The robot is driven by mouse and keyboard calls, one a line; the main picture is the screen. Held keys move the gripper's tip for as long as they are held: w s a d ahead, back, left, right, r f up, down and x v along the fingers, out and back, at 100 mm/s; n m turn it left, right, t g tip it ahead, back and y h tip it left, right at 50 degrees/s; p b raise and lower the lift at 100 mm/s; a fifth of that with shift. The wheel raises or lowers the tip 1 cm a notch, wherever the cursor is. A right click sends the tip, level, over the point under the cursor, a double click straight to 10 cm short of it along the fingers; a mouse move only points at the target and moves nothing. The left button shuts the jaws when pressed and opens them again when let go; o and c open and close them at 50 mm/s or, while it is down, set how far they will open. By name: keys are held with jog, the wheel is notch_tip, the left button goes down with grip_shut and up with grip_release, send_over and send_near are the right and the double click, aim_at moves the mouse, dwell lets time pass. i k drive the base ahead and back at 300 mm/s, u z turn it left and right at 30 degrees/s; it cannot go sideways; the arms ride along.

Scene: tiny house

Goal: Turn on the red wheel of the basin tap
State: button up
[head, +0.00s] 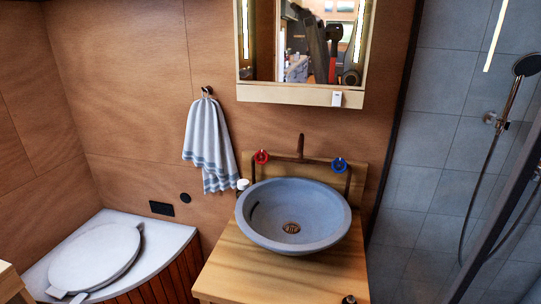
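The red wheel (261,157) of the basin tap sits at the left end of the tap's pipework, behind the basin's left rim. The blue wheel (339,164) is at the right end. The tap's dark spout (300,146) rises between them against the wooden backboard. The grey round basin (258,228) stands on a wooden counter and I see no water running into it. My gripper is not directly visible in the head view. A mirror reflection shows parts that may be mine, too small to tell.
The wooden counter (225,275) has a small white jar (242,185) left of the basin and a small dark item (348,299) at its front edge. A mirror cabinet (300,95) hangs above. A towel (208,145) hangs left, above a toilet lid (95,258). A shower (425,150) is right.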

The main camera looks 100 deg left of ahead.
aim_at(261, 157)
jog(key=u, duration=0.85)
jog(key=k, duration=1.1)
jog(key=u, duration=1.5)
jog(key=i, duration=0.55)
jog(key=u, duration=0.95)
jog(key=i, duration=1.1)
jog(key=u, duration=0.4)
